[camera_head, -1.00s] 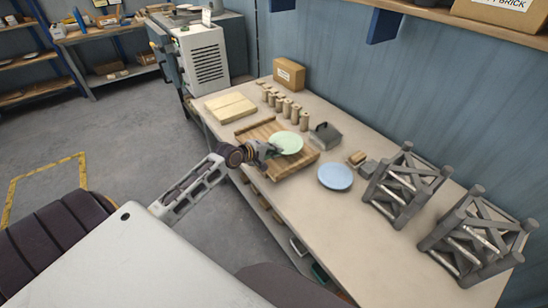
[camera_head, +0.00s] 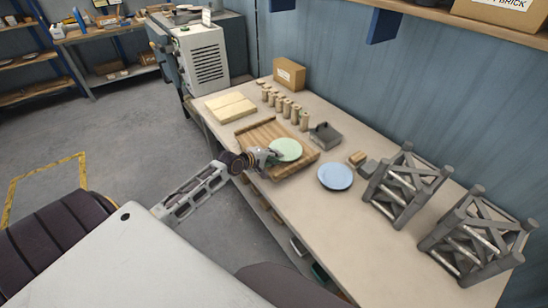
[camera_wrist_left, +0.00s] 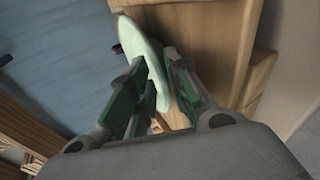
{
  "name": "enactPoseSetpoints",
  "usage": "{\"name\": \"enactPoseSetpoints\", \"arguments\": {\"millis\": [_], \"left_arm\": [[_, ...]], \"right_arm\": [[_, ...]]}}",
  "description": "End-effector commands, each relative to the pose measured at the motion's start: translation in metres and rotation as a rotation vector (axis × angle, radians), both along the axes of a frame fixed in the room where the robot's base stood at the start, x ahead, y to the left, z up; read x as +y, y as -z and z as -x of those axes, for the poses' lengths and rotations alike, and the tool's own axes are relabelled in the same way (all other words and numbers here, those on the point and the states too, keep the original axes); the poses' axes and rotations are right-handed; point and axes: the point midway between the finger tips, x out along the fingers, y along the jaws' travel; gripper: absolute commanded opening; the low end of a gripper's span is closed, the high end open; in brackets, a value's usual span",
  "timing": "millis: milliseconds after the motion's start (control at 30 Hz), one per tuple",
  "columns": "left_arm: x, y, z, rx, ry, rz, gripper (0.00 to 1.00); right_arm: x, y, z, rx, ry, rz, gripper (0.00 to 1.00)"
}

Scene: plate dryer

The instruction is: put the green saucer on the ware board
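The pale green saucer (camera_head: 286,149) lies over the right part of the slatted wooden ware board (camera_head: 254,133) on the bench. It looks flat and at or very near the board's surface; any small gap cannot be made out. My left gripper (camera_head: 270,157) is at the saucer's near left rim. In the left wrist view the saucer (camera_wrist_left: 143,48) shows nearly edge-on, its rim between my green-padded fingers (camera_wrist_left: 158,95). The fingers stand apart, with gaps beside the rim, so they look open around it. My right gripper is not in view.
A light blue plate (camera_head: 335,176) lies right of the board. Grey racks (camera_head: 405,187) stand at right. The bench front between is clear.

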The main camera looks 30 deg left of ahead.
Motion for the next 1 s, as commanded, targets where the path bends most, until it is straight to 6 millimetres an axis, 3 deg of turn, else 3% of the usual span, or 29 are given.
{"name": "enactPoseSetpoints", "arguments": {"millis": [367,1000], "left_arm": [[0.001,-0.003,0.004,0.000,0.000,0.001,0.19],[0.012,-0.024,0.045,0.001,0.000,0.001,0.19]], "right_arm": [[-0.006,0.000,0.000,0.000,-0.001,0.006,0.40],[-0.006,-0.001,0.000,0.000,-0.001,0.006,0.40]]}}
